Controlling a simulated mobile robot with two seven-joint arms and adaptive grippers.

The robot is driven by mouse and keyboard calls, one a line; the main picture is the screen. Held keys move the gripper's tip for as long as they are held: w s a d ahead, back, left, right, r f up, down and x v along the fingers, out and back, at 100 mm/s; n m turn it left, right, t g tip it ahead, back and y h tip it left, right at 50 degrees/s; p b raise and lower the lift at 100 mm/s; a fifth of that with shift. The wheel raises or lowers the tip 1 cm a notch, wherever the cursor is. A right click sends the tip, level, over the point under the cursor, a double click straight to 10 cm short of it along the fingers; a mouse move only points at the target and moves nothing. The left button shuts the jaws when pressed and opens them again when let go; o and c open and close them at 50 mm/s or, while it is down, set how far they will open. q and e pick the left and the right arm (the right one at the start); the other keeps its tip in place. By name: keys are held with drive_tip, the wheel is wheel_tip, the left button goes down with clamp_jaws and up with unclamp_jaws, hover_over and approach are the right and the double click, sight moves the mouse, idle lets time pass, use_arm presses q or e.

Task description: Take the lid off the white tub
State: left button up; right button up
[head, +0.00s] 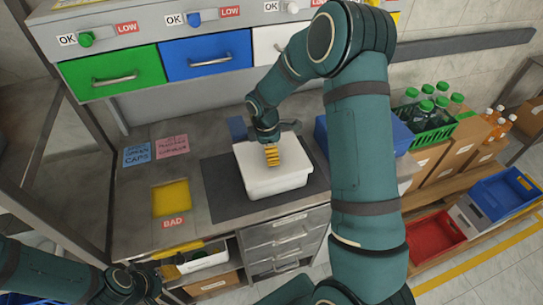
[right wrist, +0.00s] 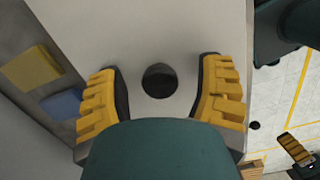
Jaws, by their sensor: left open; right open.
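The white tub (head: 276,184) stands on a dark mat on the workbench, with its white lid (head: 291,158) on. In the right wrist view, a dark round knob (right wrist: 160,81) sits on the pale lid surface. My right gripper (head: 271,156) points down over the lid; its yellow fingers (right wrist: 159,72) are open, one on each side of the knob, with gaps to both. Whether the fingertips touch the lid is unclear. My left gripper (head: 172,262) is low at the left, by the bench's front edge, away from the tub, and open.
Green, blue and white drawers (head: 206,55) are behind the bench. A blue bin (head: 321,135) stands right of the tub, partly behind my right arm. A yellow "BAD" area (head: 171,198) lies left of the mat.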

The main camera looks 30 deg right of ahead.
clamp_jaws()
